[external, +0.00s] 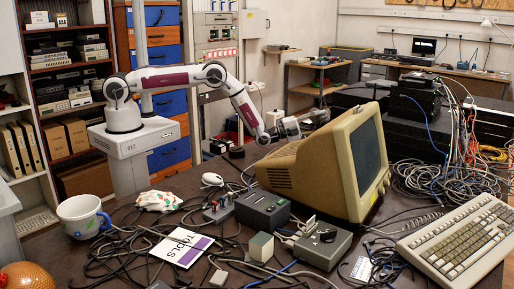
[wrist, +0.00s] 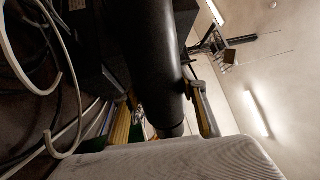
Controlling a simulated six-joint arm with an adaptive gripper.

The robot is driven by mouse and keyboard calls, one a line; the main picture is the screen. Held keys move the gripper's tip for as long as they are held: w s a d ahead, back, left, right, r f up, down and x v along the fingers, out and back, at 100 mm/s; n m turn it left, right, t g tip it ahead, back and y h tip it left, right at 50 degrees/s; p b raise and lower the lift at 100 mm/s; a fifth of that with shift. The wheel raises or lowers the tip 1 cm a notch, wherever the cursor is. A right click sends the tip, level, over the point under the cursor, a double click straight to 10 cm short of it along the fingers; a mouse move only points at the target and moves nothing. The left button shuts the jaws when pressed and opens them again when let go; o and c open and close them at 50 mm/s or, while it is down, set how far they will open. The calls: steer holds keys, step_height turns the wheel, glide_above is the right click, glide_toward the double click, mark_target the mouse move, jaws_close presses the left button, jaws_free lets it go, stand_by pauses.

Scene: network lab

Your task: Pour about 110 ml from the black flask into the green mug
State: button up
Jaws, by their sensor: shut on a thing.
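My gripper (external: 305,124) is at the end of the arm, just behind the beige monitor, and its fingers are small and partly hidden there. In the wrist view a large black cylinder, the black flask (wrist: 152,55), fills the middle, with a gripper finger (wrist: 203,108) against its side. My gripper is shut on it. I cannot make out the flask in the external view, nor its tilt or contents. A white mug with green and blue marks (external: 80,213) stands upright at the table's left, far from my gripper. No plain green mug shows.
The beige monitor (external: 312,172) stands between the camera and my gripper. Tangled cables, a dark grey box (external: 262,210), a "TOOLS" card (external: 183,248) and a keyboard (external: 458,240) crowd the table. Stacked black equipment (external: 415,105) stands at the right. Little table is clear.

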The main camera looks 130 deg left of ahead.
steer(key=shift+a+f+n+g+y, duration=0.1)
steer(key=shift+f+n+g+y, duration=0.2)
steer(key=shift+f+n, duration=0.5)
steer(key=shift+s+a+r+n, duration=0.25)
steer(key=shift+r+n, duration=0.2)
steer(key=shift+n, duration=0.35)
steer(key=shift+s+a+f+n+g, duration=0.15)
steer(key=shift+n+g, duration=0.15)
steer(key=shift+n, duration=0.2)
steer(key=shift+f+n, duration=0.2)
steer(key=shift+n, duration=0.3)
steer(key=shift+f, duration=0.2)
steer(key=shift+f+n+g+y, duration=0.15)
steer(key=shift+n+g+y, duration=0.2)
steer(key=shift+n, duration=0.25)
steer(key=shift+w+d+r+n, duration=0.2)
steer(key=shift+r+n, duration=0.05)
steer(key=shift+n, duration=0.15)
steer(key=shift+r, duration=0.1)
